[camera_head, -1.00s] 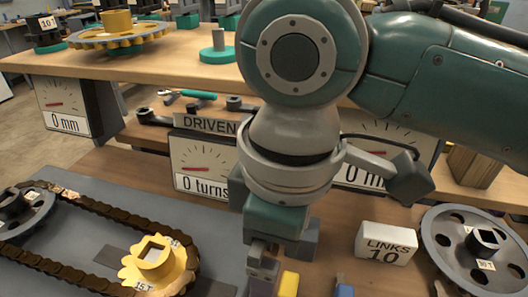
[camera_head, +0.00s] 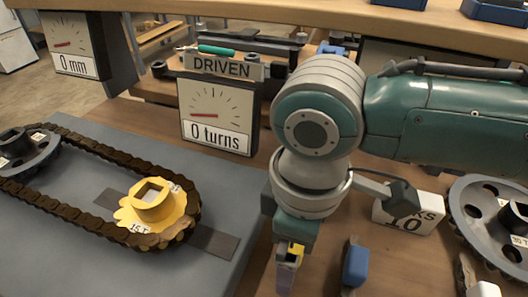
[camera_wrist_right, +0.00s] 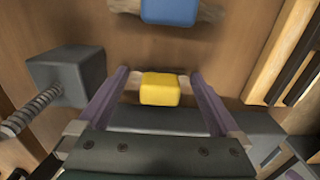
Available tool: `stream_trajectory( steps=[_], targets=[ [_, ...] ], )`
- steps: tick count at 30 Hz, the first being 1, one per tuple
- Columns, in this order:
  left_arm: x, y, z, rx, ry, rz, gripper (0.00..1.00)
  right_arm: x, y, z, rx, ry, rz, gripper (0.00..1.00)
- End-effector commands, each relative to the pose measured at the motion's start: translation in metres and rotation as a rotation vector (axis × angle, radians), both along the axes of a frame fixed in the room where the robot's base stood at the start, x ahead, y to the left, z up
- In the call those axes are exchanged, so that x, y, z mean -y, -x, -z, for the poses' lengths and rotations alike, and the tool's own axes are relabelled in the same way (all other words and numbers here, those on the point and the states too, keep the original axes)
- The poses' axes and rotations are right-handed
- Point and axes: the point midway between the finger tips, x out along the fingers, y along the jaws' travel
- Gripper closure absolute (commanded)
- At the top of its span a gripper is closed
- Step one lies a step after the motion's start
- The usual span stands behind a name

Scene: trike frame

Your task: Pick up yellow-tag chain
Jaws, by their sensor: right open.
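The yellow tag (camera_wrist_right: 160,88) of the chain lies between the two purple fingers of my right gripper (camera_wrist_right: 160,77) in the wrist view, with brownish ends showing at its sides. The fingers stand open on either side of it, and contact cannot be told. In the head view the yellow tag (camera_head: 296,252) shows only in part beside my right gripper (camera_head: 288,279), which points down at the bench. My left gripper is out of view.
A blue-tagged piece (camera_head: 354,266) lies just right of my right gripper. A LINKS 10 block (camera_head: 428,213) and a large grey sprocket (camera_head: 490,215) are further right. At left, a brown chain (camera_head: 75,213) loops around a yellow sprocket (camera_head: 155,203). The DRIVEN gauge (camera_head: 217,113) stands behind.

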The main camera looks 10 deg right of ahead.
Motion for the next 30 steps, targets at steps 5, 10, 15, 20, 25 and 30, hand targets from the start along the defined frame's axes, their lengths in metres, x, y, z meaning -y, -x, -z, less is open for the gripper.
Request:
stream_trajectory(
  steps=[5,10,15,20,25,30],
  targets=[
    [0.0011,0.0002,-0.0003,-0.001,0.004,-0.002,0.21,-0.0003,0.0001,-0.0004,0.000,0.000,-0.001,0.00],
    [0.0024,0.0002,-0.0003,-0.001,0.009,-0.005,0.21,-0.0004,0.0001,-0.0006,0.001,-0.001,-0.001,0.19],
    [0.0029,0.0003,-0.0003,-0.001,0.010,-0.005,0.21,-0.0004,0.0001,-0.0007,0.001,-0.001,-0.001,0.38],
    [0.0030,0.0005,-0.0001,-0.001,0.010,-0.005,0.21,-0.0004,-0.0001,-0.0007,0.001,-0.001,-0.001,0.56],
    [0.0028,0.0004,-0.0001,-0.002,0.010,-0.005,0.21,-0.0005,-0.0001,-0.0009,0.001,-0.001,-0.001,0.66],
    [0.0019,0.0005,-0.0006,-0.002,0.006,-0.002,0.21,-0.0006,-0.0002,-0.0021,0.001,-0.002,-0.001,0.66]
  ],
)
